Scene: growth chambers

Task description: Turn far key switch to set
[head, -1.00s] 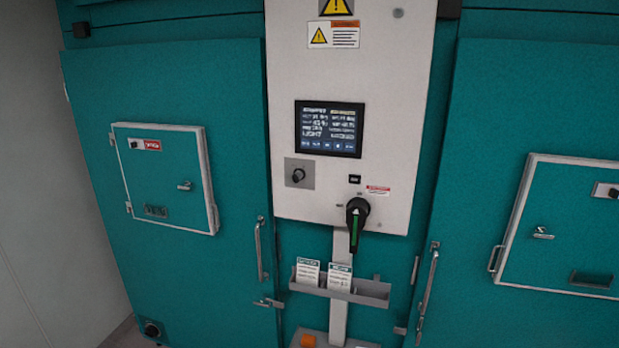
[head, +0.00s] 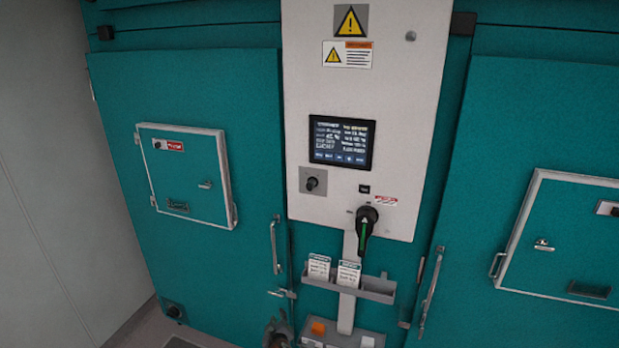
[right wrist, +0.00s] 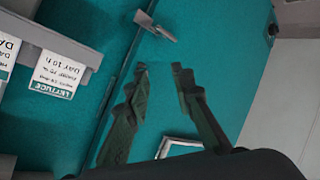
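A black knob-like switch (head: 312,183) on a square grey plate sits on the white control panel (head: 410,130), below and left of the screen. Its pointer setting is too small to read. A larger black rotary handle (head: 364,226) with a green stripe points down at the panel's lower edge. My right gripper (head: 278,322) shows at the bottom of the head view, well below the switch and touching nothing visible. In the right wrist view its two fingers (right wrist: 158,69) are apart with nothing between them. My left gripper is out of view.
A grey card holder (head: 376,292) with two white cards (head: 319,268) juts out under the panel. Vertical door handles (head: 274,247) stand out on both sides. Teal doors (head: 200,90) flank the panel.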

